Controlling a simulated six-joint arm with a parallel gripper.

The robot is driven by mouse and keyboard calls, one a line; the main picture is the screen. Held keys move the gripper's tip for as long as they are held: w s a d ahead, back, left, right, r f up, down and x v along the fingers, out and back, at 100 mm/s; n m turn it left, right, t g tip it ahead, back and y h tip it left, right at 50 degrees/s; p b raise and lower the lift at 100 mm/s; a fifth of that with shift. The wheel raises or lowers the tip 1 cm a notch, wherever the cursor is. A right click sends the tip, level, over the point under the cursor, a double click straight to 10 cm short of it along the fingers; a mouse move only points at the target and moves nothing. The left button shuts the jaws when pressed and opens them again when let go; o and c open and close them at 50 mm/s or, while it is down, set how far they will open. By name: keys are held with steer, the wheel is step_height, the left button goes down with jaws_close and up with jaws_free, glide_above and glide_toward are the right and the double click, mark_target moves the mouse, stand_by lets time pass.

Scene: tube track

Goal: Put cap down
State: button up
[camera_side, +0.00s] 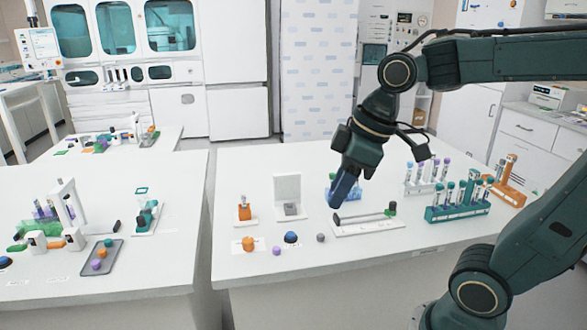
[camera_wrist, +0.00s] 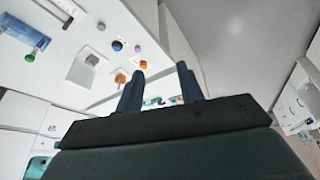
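Several loose caps sit on the white table in the side view: an orange cap (camera_side: 249,244), a purple cap (camera_side: 277,251), a dark blue cap (camera_side: 291,237) and a grey cap (camera_side: 320,238). The wrist view also shows the blue (camera_wrist: 117,45), purple (camera_wrist: 137,48) and orange (camera_wrist: 143,65) caps. My gripper (camera_side: 337,203) points down above the table, right of these caps and near a white plate (camera_side: 345,230). A green cap (camera_side: 392,208) is by the plate's right end.
A dark rod-like piece lies along the white plate. An orange holder (camera_side: 245,212) and a white stand (camera_side: 287,190) are behind the caps. A green tube rack (camera_side: 458,212), a white rack (camera_side: 424,187) and an orange rack (camera_side: 510,192) stand at right.

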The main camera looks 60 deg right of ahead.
steer(key=s+d+f+m+t+h, duration=0.1)
steer(key=s+m, duration=0.3)
steer(key=s, duration=0.3)
steer(key=shift+f+m+t, duration=0.15)
steer(key=shift+m+t, duration=0.15)
steer(key=shift+w, duration=0.1)
stand_by(0.3)
steer(key=shift+o, duration=0.7)
